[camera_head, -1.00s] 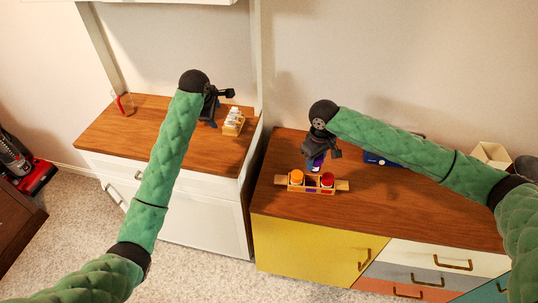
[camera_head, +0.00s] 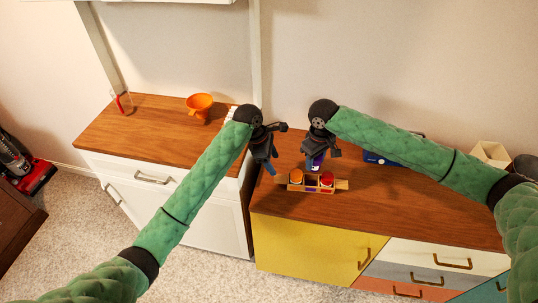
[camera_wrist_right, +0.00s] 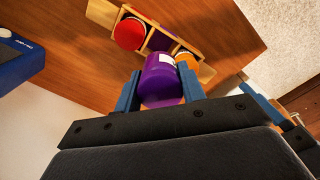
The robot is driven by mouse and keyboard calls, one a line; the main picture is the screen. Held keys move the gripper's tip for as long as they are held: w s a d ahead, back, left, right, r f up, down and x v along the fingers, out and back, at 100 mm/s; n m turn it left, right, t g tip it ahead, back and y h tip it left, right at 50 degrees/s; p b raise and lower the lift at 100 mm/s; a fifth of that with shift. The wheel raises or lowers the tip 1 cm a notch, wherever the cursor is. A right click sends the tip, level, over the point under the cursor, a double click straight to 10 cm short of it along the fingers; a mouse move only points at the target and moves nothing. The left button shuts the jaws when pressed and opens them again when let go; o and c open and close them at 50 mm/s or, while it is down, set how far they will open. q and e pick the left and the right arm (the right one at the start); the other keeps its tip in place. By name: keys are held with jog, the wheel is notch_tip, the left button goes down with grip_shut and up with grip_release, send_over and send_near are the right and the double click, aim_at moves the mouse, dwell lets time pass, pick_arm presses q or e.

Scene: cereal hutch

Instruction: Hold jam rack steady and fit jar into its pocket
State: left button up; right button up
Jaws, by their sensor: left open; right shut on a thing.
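The wooden jam rack (camera_head: 343,184) sits near the front edge of the right cabinet top, with an orange-lidded jar (camera_head: 296,176) at left and a red-lidded jar (camera_head: 327,179) at right. My right gripper (camera_head: 314,164) is shut on a purple jar (camera_wrist_right: 160,78), held just behind and above the rack's middle. The right wrist view shows the rack (camera_wrist_right: 101,12) beyond the jar, with a dark purplish middle pocket (camera_wrist_right: 160,41) partly hidden by it. My left gripper (camera_head: 272,173) is open beside the rack's left end; whether it touches is unclear.
A blue box (camera_head: 380,160) and a cream container (camera_head: 491,154) stand at the back right. An orange funnel-like bowl (camera_head: 200,104) and a glass with red (camera_head: 123,103) stand on the left cabinet. A gap separates the cabinets.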

aim_at(282, 178)
pick_arm(q)
jog(key=x, duration=0.9)
jog(key=shift+a, duration=0.1)
jog(key=c, duration=1.1)
pick_arm(e)
jog(key=shift+f, duration=1.85)
